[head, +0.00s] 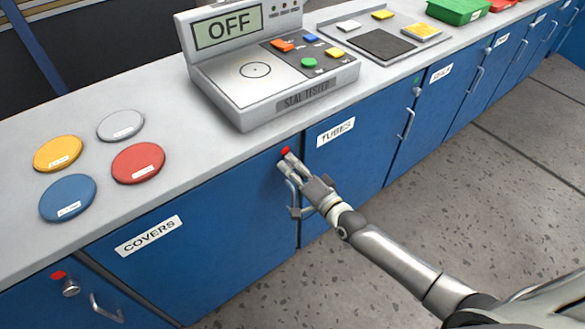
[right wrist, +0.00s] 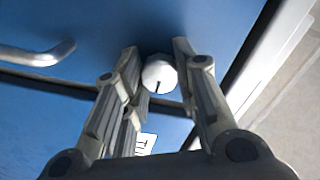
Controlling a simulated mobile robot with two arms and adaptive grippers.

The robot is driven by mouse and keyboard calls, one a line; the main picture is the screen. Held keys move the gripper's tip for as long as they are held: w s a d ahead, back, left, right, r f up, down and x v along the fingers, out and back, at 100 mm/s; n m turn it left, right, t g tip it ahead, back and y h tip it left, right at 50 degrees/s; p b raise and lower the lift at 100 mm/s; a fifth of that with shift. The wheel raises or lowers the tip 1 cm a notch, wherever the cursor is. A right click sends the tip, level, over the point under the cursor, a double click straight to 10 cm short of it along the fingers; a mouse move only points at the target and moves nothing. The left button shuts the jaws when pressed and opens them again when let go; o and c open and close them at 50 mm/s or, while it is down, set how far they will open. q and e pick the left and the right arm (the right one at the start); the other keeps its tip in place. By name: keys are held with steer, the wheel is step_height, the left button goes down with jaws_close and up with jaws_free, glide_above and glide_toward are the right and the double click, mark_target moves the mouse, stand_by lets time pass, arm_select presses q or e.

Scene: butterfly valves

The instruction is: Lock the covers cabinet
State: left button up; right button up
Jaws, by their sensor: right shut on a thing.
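The covers cabinet (head: 200,255) is a blue door under the counter with a white COVERS label (head: 149,236). My right gripper (head: 288,165) is at its upper right corner, with the fingers closed around the lock. In the right wrist view the lock (right wrist: 160,76) is a round, pale knob with a dark slot, between the fingertips of my right gripper (right wrist: 158,65). A red mark (head: 285,150) shows just above the fingers. The fingers hide most of the lock in the head view. The door looks shut. My left gripper is out of view.
The door's handle (head: 290,190) is right below the gripper; it also shows in the right wrist view (right wrist: 40,54). The tubes cabinet (head: 350,165) adjoins on the right. Above are the counter, a tester (head: 262,70) reading OFF, and several coloured discs. The floor in front is clear.

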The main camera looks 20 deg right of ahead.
steer(key=shift+s+f, duration=0.1)
steer(key=shift+f, duration=0.05)
stand_by(0.3)
steer(key=o, duration=0.9)
steer(key=shift+a, duration=0.1)
steer(key=shift+c, duration=0.2)
steer(key=shift+o, duration=1)
steer(key=v, duration=1.2)
